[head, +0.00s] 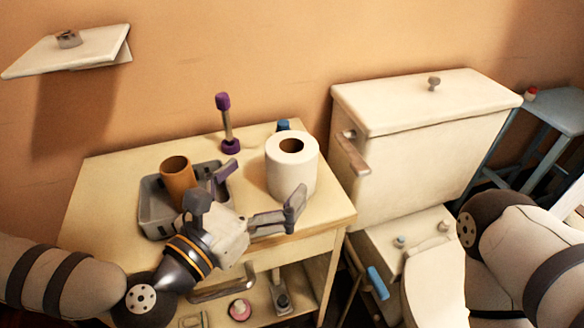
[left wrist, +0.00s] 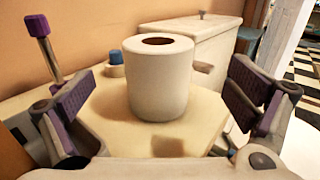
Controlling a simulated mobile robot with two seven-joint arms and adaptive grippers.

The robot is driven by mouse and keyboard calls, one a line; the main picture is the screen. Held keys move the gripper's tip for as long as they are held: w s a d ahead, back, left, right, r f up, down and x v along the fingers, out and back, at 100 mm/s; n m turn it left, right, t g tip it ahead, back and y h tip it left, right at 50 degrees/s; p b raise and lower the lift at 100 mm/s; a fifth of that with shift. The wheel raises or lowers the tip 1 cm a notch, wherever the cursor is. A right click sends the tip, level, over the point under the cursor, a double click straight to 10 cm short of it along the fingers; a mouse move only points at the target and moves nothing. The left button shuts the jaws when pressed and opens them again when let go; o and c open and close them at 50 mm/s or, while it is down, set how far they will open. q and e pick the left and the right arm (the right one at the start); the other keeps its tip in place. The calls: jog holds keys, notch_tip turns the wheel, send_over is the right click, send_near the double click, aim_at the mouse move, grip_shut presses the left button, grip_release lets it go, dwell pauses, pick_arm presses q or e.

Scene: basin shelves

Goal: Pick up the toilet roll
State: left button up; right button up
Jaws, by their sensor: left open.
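The toilet roll (head: 291,166) is white and stands upright on the small cream table (head: 110,180), toward its right end. My left gripper (head: 262,197) is at the roll's near left side, open and empty. In the left wrist view the roll (left wrist: 160,82) stands between the two spread fingers of my left gripper (left wrist: 165,108), a little beyond their tips, with space on both sides. My right gripper is out of the picture; only part of my right arm shows at the right edge of the head view.
A grey tray (head: 152,205) with a brown cylinder (head: 178,184) sits left of the roll. A purple-ended upright object (head: 227,125) and a small blue-topped item (head: 283,125) stand behind. The toilet cistern (head: 420,110) is close on the right. A wall shelf (head: 75,52) hangs at upper left.

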aim_at(292, 151)
pick_arm(q)
jog(key=p+x, duration=0.1)
jog(key=x, duration=0.7)
jog(key=shift+w, duration=0.3)
jog(key=c, duration=1.3)
